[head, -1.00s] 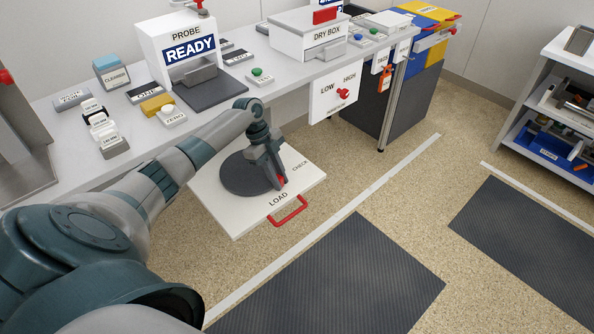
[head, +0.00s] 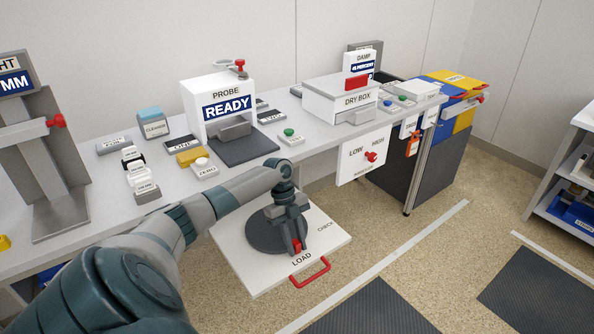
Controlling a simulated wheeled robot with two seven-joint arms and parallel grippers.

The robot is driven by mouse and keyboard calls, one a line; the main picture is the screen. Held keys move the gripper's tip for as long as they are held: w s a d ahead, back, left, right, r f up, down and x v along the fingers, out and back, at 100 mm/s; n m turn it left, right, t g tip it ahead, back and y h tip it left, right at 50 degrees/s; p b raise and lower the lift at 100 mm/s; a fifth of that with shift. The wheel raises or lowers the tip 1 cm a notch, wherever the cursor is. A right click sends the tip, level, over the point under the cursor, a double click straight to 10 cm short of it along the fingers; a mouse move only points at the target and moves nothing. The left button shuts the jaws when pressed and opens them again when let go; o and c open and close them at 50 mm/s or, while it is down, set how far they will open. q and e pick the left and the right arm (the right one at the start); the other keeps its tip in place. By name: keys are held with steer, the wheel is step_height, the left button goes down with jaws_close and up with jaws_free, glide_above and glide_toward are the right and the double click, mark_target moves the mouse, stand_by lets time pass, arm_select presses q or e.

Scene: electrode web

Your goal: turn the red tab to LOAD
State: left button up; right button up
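The turntable is a dark round disc (head: 262,236) on a white board (head: 243,262) that hangs off the front of the bench. The board is marked LOAD (head: 302,258) at its front and CHECK (head: 326,226) at its right. The red tab (head: 297,245) is at the disc's front edge, beside the word LOAD. My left gripper (head: 295,240) points down over the disc, with its fingertips at the tab. The fingers hide part of the tab, and I cannot tell whether they press on it. My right gripper is not in view.
A red handle (head: 310,272) sticks out from the board's front edge. A panel marked LOW and HIGH with a red knob (head: 371,156) hangs to the right. The probe box (head: 217,100) reads READY.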

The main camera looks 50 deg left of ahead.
arm_select(q)
steer(key=shift+o, duration=0.9)
